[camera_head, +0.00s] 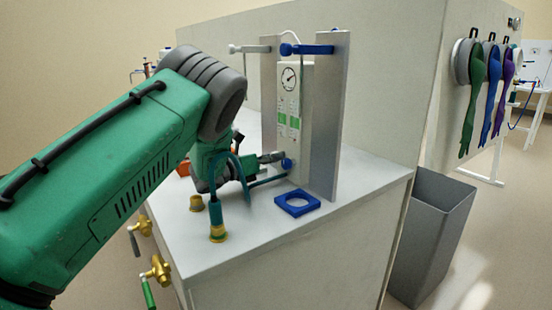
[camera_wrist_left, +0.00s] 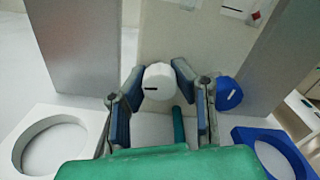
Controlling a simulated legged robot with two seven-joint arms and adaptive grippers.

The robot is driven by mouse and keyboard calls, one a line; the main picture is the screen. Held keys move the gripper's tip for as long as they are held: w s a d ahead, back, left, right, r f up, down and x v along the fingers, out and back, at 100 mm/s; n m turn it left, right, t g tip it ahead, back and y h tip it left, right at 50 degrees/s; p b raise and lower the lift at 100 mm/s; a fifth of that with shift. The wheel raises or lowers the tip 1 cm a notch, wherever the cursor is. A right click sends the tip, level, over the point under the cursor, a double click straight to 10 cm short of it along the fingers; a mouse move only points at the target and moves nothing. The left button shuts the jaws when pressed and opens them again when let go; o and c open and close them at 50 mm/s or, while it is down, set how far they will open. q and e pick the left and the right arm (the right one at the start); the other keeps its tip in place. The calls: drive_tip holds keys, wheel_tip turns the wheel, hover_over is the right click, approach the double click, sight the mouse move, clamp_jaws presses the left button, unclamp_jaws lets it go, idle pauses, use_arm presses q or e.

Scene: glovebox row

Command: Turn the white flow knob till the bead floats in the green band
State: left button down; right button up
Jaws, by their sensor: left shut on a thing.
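The white flow knob (camera_wrist_left: 160,80), with a dark index mark on its face, sits at the foot of the flowmeter panel (camera_head: 308,135). My left gripper (camera_head: 272,168) reaches it from the front. In the left wrist view its two fingers stand on either side of the knob, shut on it. In the head view the gripper hides the knob. A blue knob (camera_wrist_left: 229,94) is just right of the fingers. Two green bands (camera_head: 289,121) show on the panel below a round gauge (camera_head: 289,77). The bead is too small to make out. My right gripper is not in view.
A blue ring (camera_head: 283,204) lies on the white bench top (camera_head: 248,240), and a white ring (camera_wrist_left: 22,150) lies to the left. Grey upright plates (camera_head: 327,120) flank the panel. A brass-based hose fitting (camera_head: 217,234) stands near the front edge. A grey bin (camera_head: 425,235) is at right.

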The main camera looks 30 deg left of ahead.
use_arm(q)
drive_tip(key=n, duration=0.3)
drive_tip(key=n+p, duration=0.1)
drive_tip(key=n, duration=0.1)
drive_tip(key=shift+a+r, duration=0.15)
drive_tip(key=shift+r, duration=0.1)
drive_tip(key=n+p, duration=0.2)
drive_tip(key=n, duration=0.3)
drive_tip(key=shift+a+n, duration=0.1)
drive_tip(key=shift+n, duration=0.3)
drive_tip(key=n+p, duration=0.2)
drive_tip(key=n, duration=0.4)
drive_tip(key=shift+f, duration=0.1)
drive_tip(key=n+p, duration=0.1)
drive_tip(key=n, duration=0.2)
drive_tip(key=shift+f+n+p, duration=0.2)
drive_tip(key=shift+n+p, duration=0.2)
drive_tip(key=shift+n, duration=0.5)
drive_tip(key=shift+s+f, duration=0.1)
drive_tip(key=c, duration=1.3)
unclamp_jaws()
drive_tip(key=shift+f, duration=0.1)
drive_tip(key=shift+o, duration=0.2)
drive_tip(key=shift+a, duration=0.1)
